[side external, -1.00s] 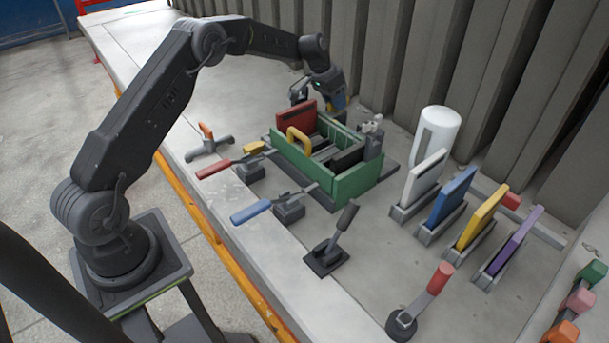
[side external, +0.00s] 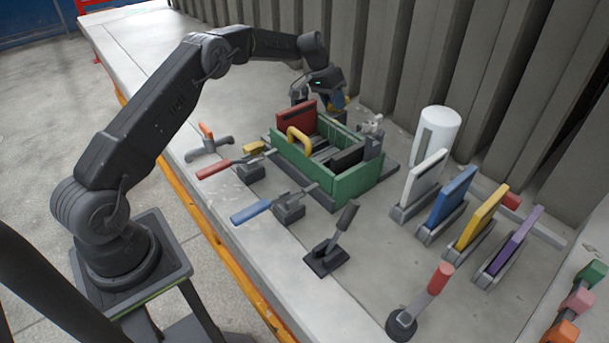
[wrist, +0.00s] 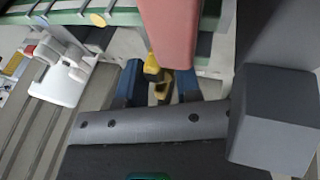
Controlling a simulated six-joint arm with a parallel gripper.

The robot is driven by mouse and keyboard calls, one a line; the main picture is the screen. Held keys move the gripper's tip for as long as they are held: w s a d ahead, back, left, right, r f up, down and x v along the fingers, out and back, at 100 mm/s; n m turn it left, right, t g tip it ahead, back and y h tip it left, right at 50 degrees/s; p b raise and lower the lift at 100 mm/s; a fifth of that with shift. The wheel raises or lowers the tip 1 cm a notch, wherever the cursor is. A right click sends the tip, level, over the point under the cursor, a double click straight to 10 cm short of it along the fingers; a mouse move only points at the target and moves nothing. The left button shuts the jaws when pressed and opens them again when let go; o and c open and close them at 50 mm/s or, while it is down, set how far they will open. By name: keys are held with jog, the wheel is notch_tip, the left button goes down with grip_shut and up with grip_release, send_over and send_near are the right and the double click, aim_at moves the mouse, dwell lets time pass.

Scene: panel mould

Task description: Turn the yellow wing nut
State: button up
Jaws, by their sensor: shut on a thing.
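The yellow wing nut (wrist: 152,68) shows in the wrist view between the blue fingers of my gripper (wrist: 158,84). My gripper is shut on it, beside the green mould wall. In the side view my gripper (side external: 332,98) is low behind the far end of the green mould (side external: 358,180). There only a small patch of yellow shows next to a blue finger, and most of the nut is hidden.
A red panel (side external: 296,119) stands in the mould close to my gripper. White, blue, yellow and purple panels (side external: 503,240) stand in racks at the right, near a white cylinder (side external: 437,133). Several toggle clamps line the near side. A ribbed wall rises behind.

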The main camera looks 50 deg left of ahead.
jog(key=m, duration=0.8)
jog(key=a+m, duration=0.1)
jog(key=m, duration=0.3)
jog(key=shift+w+a+r+m+g, duration=0.1)
jog(key=shift+w+r+m+g, duration=0.05)
jog(key=shift+r+m+g, duration=0.15)
jog(key=shift+r, duration=0.1)
jog(key=o, duration=0.6)
jog(key=shift+r, duration=0.1)
notch_tip(320, 180, up, 10)
jog(key=s+a+n, duration=0.2)
jog(key=n, duration=1)
jog(key=shift+a+n+h, duration=0.3)
jog(key=shift+h, duration=0.1)
jog(key=shift+r, duration=0.1)
